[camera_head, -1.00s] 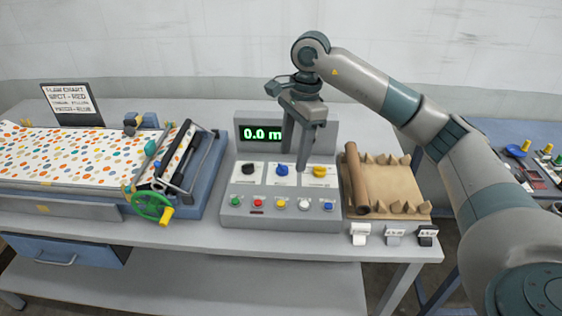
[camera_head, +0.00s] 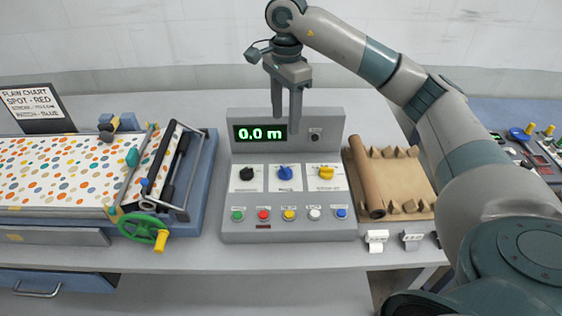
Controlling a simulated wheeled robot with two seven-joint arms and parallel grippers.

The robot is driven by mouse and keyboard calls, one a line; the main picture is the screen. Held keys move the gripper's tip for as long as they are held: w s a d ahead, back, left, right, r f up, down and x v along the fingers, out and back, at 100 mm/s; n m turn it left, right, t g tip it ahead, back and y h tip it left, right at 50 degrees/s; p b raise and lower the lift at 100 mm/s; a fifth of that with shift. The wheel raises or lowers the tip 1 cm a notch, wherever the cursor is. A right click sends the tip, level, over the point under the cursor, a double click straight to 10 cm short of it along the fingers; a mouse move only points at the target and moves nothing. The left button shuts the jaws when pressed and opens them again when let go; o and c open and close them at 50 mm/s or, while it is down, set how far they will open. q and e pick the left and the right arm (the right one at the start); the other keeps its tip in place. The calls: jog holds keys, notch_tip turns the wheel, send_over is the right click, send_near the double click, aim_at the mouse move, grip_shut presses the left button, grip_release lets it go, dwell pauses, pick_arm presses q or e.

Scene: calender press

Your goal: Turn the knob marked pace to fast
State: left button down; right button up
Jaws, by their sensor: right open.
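The grey control panel (camera_head: 240,208) has a row of three knobs: black (camera_head: 247,174), blue (camera_head: 284,173) and yellow (camera_head: 326,172). Each sits on a white plate whose lettering is too small to read, so I cannot tell which is marked pace or where its fast mark lies. My right gripper (camera_head: 286,127) is open and empty, fingers pointing down. In the picture it is above the blue knob, apart from it, and overlaps the right end of the green display (camera_head: 259,134), which reads 0.0 m. My left gripper is not in view.
Several coloured push buttons (camera_head: 263,214) line the panel's front. A roller machine with spotted sheet (camera_head: 60,170) and green handwheel (camera_head: 140,228) stands left. A brown roll on a board (camera_head: 405,182) lies right. Small label tags (camera_head: 376,237) sit at the table's front edge.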

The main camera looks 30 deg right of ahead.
jog(key=p, duration=0.6)
send_near(285, 169)
notch_tip(285, 169, down, 8)
jog(key=shift+r, duration=0.2)
jog(key=shift+f+p, duration=0.3)
jog(key=shift+f, duration=0.4)
jog(key=shift+d, duration=0.1)
jog(key=c, duration=1)
jog(key=shift+c, duration=0.2)
